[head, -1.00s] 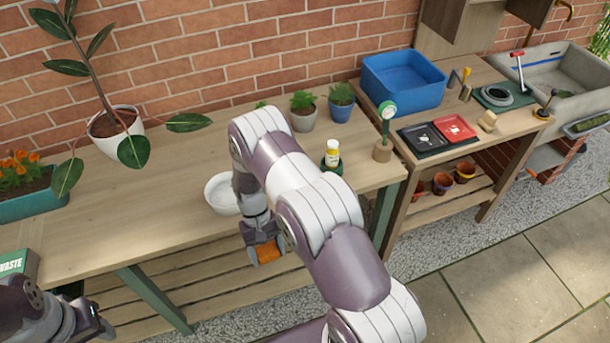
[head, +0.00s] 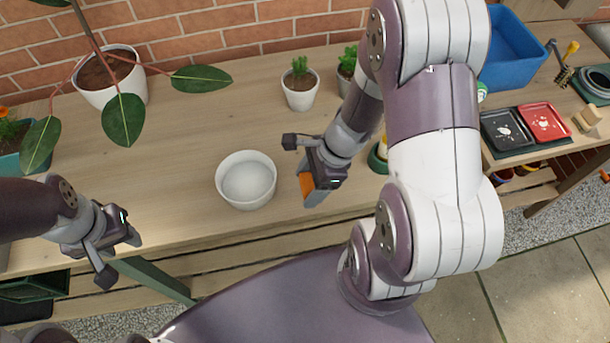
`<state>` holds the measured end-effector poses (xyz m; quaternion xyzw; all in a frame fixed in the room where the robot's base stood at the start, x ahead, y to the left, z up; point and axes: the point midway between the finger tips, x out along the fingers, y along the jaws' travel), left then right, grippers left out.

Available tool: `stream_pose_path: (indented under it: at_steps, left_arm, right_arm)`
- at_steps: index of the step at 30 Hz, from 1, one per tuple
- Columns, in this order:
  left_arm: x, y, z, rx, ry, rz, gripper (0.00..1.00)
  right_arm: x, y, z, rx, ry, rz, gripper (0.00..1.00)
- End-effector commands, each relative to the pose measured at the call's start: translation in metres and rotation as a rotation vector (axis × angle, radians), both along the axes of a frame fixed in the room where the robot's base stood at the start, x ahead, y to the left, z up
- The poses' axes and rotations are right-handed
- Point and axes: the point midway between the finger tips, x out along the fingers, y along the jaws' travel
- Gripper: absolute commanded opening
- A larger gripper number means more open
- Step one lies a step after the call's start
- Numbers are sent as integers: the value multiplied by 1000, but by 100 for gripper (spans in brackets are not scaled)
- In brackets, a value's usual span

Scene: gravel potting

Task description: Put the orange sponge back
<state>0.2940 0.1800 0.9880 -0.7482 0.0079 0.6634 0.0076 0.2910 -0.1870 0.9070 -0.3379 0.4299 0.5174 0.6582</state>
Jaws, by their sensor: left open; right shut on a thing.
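The orange sponge (head: 306,185) is held in my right gripper (head: 308,190), over the front part of the wooden table, just right of the white bowl (head: 246,199). Part of the sponge is hidden by the gripper's fingers. My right gripper is shut on it. My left gripper (head: 121,258) is open and empty, near the table's front edge at the left. I cannot tell whether the sponge touches the table.
Potted plants (head: 300,92) stand along the back of the wooden table (head: 180,150). A white-potted plant (head: 124,84) spreads leaves at the left. A blue tub (head: 512,55), a black tray (head: 507,130) and a red tray (head: 543,121) are on the right bench.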

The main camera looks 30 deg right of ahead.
Motion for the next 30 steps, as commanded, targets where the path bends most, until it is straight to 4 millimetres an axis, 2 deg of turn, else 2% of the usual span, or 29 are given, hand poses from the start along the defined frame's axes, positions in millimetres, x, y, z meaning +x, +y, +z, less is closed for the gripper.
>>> stream_pose_path:
  at_steps: [3,7,12,15,27,28,30]
  left_arm:
    - [0,0,-1,0,0,0,43]
    - [0,0,-1,0,0,0,43]
    - [0,0,-9,0,0,0,43]
    - [0,0,-11,0,0,0,43]
    - [0,0,-15,0,0,0,43]
    - [0,0,-14,0,0,0,43]
    - [0,0,-13,0,0,0,43]
  right_arm:
    - [27,-11,-19,0,2,1,36]
    - [44,-18,-28,0,-1,2,36]
    - [46,-19,-58,2,2,2,36]
    - [47,-19,-69,0,-1,3,36]
    - [47,-19,-75,0,-2,4,36]
    - [47,-19,-73,0,-2,4,79]
    - [47,-19,-73,0,-2,4,95]
